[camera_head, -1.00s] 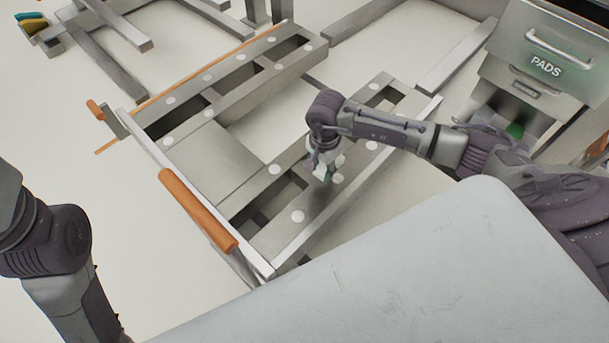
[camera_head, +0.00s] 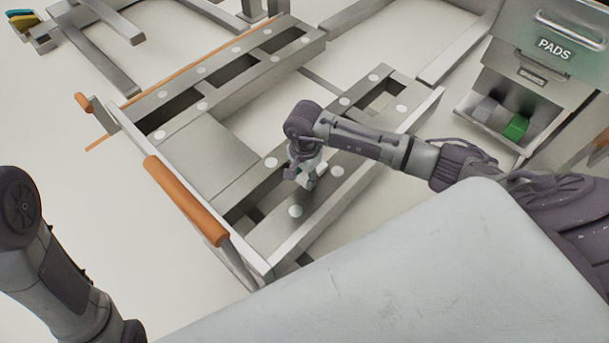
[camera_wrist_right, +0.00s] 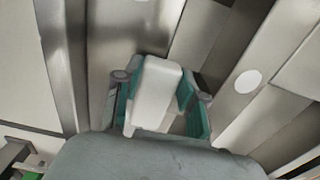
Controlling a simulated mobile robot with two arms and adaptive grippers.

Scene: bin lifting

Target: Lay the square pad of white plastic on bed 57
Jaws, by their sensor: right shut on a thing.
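The white plastic pad (camera_wrist_right: 156,92) is between the green-lined fingers of my right gripper (camera_wrist_right: 160,98) in the right wrist view, and the fingers are shut on it. In the head view my right gripper (camera_head: 306,184) points down over the near beam of a grey metal frame (camera_head: 330,207). Several white round spots lie along the beams. I can read no number 57, so I cannot tell which spot or part is bed 57. Whether the pad touches the frame is unclear. My left arm shows at the lower left, its gripper outside the view.
A cabinet marked PADS (camera_head: 556,50) stands at the right, with a green block (camera_head: 516,127) and a grey one (camera_head: 485,109) in its open lower bay. An orange-sleeved handle (camera_head: 186,200) runs along the frame's left end. Pale floor lies left of it.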

